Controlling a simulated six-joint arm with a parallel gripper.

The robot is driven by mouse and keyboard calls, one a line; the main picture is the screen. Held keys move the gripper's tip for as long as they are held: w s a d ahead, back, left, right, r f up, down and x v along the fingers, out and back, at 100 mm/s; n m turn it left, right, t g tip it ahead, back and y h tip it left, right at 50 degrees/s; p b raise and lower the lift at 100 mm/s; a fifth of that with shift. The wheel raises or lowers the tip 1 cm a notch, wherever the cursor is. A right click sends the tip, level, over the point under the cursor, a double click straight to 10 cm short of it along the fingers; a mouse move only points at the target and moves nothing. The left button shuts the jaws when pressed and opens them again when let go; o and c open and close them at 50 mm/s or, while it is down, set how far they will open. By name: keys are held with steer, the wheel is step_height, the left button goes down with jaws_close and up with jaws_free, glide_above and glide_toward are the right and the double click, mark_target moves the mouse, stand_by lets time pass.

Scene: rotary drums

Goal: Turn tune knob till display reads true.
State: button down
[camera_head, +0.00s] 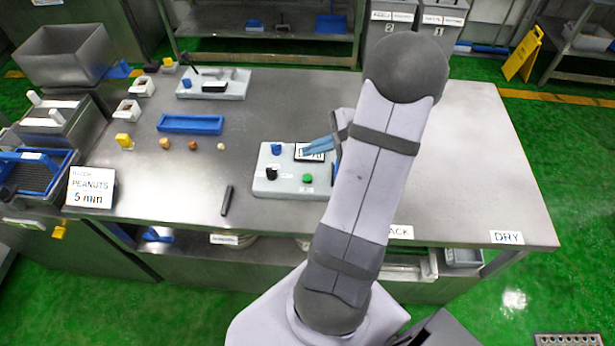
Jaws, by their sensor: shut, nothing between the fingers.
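A light grey control panel (262,185) lies on the steel table, left of my arm. It carries a blue knob (276,150) at its back left, a black knob (271,173) at its front left and a green button (307,178) at its front. Its display (309,152) is at the back, partly covered by my gripper; its reading cannot be made out. My gripper (305,149) has blue fingers pointing left over the display, shut and empty, right of the blue knob and apart from it. Which knob is the tune knob cannot be read. My arm hides the panel's right side.
A second panel (232,92) stands at the back. A blue tray (190,124), several small knobs and a black bar (227,201) lie on the table (465,150). A sign reading "PEANUTS 5 min" (91,188) stands at left. The table's right side is clear.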

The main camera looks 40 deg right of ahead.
mark_target(312, 178)
steer(key=shift+f+b, duration=3.15)
steer(key=shift+f, duration=1.05)
steer(key=shift+f, duration=0.15)
steer(key=shift+f+b, duration=0.25)
steer(key=shift+b, duration=0.25)
steer(key=shift+f+b, duration=0.5)
steer(key=shift+r, duration=0.2)
steer(key=shift+r+p, duration=0.7)
steer(key=shift+r, duration=0.05)
steer(key=shift+r+p, duration=1.85)
steer(key=shift+r, duration=0.65)
